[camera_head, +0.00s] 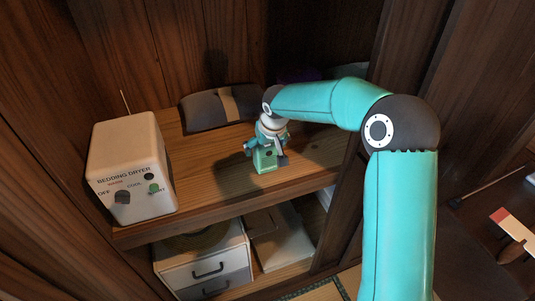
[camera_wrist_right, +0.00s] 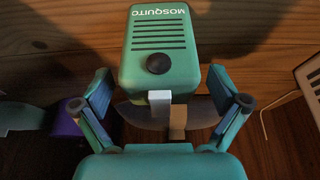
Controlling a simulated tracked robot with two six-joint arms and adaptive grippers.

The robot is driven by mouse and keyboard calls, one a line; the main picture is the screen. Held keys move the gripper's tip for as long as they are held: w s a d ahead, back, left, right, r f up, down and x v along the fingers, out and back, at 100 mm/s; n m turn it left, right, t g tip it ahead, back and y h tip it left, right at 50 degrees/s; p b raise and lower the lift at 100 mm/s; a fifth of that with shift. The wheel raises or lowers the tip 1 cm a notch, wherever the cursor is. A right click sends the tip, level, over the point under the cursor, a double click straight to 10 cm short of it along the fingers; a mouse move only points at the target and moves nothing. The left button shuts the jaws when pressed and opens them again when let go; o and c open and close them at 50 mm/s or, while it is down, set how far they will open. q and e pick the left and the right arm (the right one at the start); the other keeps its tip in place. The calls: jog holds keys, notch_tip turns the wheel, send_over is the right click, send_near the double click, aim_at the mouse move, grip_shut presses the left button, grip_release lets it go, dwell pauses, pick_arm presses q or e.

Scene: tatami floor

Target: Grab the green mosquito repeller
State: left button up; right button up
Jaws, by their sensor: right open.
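The green mosquito repeller (camera_head: 265,159) stands on the wooden shelf in the head view, directly below my right gripper (camera_head: 266,147). In the right wrist view the repeller (camera_wrist_right: 160,38) shows its face with the word MOSQUITO, dark slots and a round black knob. My right gripper (camera_wrist_right: 161,98) is open in that view, with one finger on each side of the repeller's lower end. Gaps show between the fingers and the repeller, so it is not gripped. My left gripper is in neither view.
A white bedding dryer box (camera_head: 130,165) stands on the shelf (camera_head: 215,180) at the left. A dark cushion with a tan band (camera_head: 220,106) lies at the back. White drawers (camera_head: 205,272) are below. A wooden post borders the shelf on the right.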

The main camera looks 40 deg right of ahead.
jog(key=c, duration=1.3)
jog(key=shift+c, duration=0.2)
